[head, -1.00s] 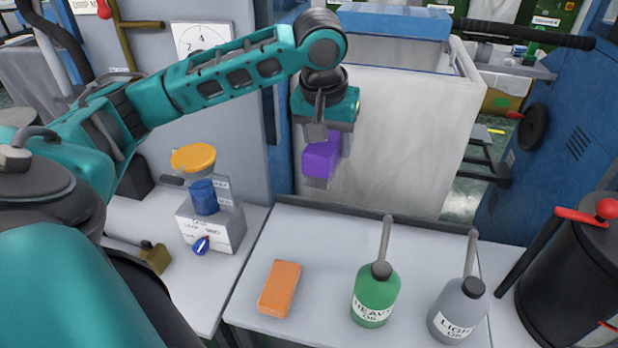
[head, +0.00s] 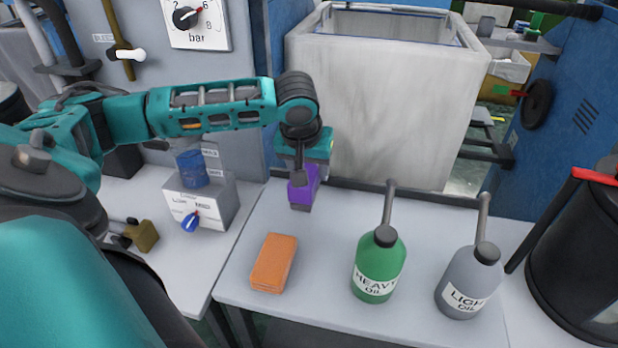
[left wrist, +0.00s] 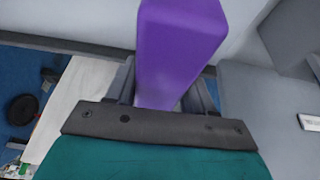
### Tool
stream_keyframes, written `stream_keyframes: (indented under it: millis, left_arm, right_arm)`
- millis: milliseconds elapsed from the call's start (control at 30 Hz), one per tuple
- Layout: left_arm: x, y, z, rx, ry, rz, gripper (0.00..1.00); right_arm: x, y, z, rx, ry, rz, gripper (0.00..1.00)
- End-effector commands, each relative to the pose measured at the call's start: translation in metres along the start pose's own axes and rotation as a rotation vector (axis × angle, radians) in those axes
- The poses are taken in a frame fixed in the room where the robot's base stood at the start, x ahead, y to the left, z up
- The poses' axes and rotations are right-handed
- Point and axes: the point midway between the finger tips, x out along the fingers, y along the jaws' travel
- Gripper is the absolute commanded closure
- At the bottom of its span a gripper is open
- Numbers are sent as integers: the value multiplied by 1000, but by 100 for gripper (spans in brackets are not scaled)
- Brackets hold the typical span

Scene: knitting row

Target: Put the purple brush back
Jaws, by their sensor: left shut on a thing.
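The purple brush (head: 304,188) is held in my left gripper (head: 299,184), low over the back left part of the grey table (head: 330,270). I cannot tell whether the brush touches the table. In the left wrist view the brush (left wrist: 180,45) stands out between the fingers of my left gripper (left wrist: 163,95), which is shut on it. The gripper covers part of the brush. My right gripper is not in view.
An orange block (head: 273,263) lies at the table's front left. A green heavy oil bottle (head: 378,268) and a grey light oil bottle (head: 468,284) stand to its right. A control box with a blue knob (head: 190,221) stands at left. A white bin (head: 390,105) is behind the table.

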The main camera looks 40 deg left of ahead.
Motion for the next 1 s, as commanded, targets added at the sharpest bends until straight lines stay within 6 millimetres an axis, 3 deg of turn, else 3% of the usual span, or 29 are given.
stream_keyframes:
  millis: [333, 700, 733, 1000]
  left_arm:
    - [40, -1, 16, -1, 0, -1, 96]
    - [42, -1, 16, 0, -1, 0, 96]
    - [43, -1, 16, 0, 0, 0, 45]
    - [42, -1, 16, 0, 0, -1, 21]
  right_arm:
    - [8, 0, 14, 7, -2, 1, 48]
    - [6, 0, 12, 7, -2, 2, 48]
    - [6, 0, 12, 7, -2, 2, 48]
    - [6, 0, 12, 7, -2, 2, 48]
